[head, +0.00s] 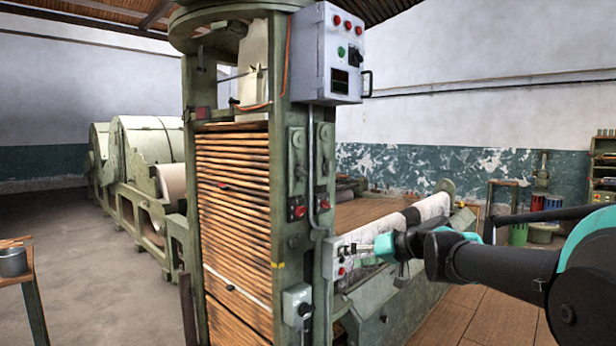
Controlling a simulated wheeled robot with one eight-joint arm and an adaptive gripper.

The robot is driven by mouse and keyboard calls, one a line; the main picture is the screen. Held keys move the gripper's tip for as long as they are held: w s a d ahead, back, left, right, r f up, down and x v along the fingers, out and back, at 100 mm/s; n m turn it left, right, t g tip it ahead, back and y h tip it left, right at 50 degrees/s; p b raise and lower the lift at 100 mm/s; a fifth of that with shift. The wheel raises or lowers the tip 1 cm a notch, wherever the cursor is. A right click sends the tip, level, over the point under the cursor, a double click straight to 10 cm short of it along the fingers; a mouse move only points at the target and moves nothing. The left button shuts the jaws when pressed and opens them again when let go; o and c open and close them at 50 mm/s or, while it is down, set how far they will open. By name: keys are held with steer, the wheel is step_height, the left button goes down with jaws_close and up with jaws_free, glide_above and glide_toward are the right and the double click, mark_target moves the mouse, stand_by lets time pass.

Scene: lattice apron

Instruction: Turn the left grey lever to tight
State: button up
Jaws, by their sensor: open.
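Two lever-like fittings sit side by side on the green machine post. The left one (297,158) is a grey-green plate with a small dark handle, and the right one (325,152) is much like it. They are too small to read any tight marking or the exact lever angle. My gripper (356,249) reaches in from the right, lower than both fittings and to their right. It is open, with its fingers pointing left near a small grey switch box (337,262). I cannot tell whether it touches the box. No lever is between its fingers.
A grey control box (338,55) with red and green buttons juts out above the fittings. A conduit runs down beside them, with red switches (297,207) just below. A stack of wooden slats (233,200) fills the frame to the left. A roller bed (425,208) lies behind my gripper.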

steer(key=w+r+t+y, duration=0.2)
steer(key=w+r, duration=0.1)
steer(key=r, duration=0.7)
steer(key=w+r+t+y, duration=0.15)
steer(key=w+r, duration=0.25)
steer(key=r, duration=0.7)
glide_toward(301, 172)
steer(key=w+d+x, duration=0.1)
steer(key=x, duration=0.7)
steer(key=shift+w+a, duration=0.2)
steer(key=shift+w, duration=0.2)
steer(key=shift+c, duration=0.3)
steer(key=c, duration=1.1)
